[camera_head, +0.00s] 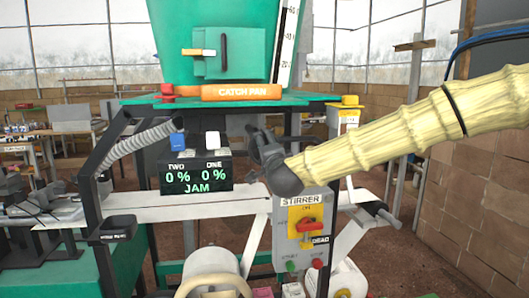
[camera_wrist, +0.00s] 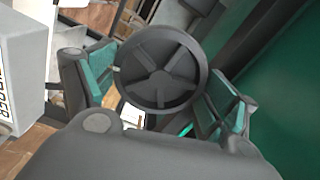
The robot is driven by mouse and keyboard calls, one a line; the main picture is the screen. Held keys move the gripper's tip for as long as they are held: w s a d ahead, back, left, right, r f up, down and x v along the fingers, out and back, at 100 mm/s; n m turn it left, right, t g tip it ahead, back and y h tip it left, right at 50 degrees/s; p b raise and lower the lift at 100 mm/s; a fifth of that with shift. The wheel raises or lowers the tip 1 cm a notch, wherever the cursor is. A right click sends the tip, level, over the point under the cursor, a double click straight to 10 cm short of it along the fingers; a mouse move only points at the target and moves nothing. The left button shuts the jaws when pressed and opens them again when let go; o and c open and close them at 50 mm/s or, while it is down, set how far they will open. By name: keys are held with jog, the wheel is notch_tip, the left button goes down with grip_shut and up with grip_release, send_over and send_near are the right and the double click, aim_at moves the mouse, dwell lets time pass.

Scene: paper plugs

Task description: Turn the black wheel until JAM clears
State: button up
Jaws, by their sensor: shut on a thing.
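The black wheel (camera_wrist: 160,72), round with several spokes, sits between the green-padded fingers of my gripper (camera_wrist: 161,82) in the wrist view. My gripper is shut on the wheel's rim, one finger on each side. In the head view my gripper (camera_head: 264,145) is just right of the display, below the green hopper, and the wheel cannot be made out clearly behind it. The display (camera_head: 196,174) reads TWO 0%, ONE 0%, with JAM lit in green below.
The STIRRER box (camera_head: 303,225) with a red switch is below my gripper. A white-grey box (camera_wrist: 20,70) is close at the left in the wrist view.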

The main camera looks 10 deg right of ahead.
jog(key=n+p, duration=0.3)
jog(key=n, duration=0.3)
jog(key=o, duration=0.9)
jog(key=shift+s, duration=0.15)
jog(key=s, duration=0.3)
jog(key=shift+s+d, duration=0.1)
jog(key=shift+s, duration=0.25)
dwell(0.5)
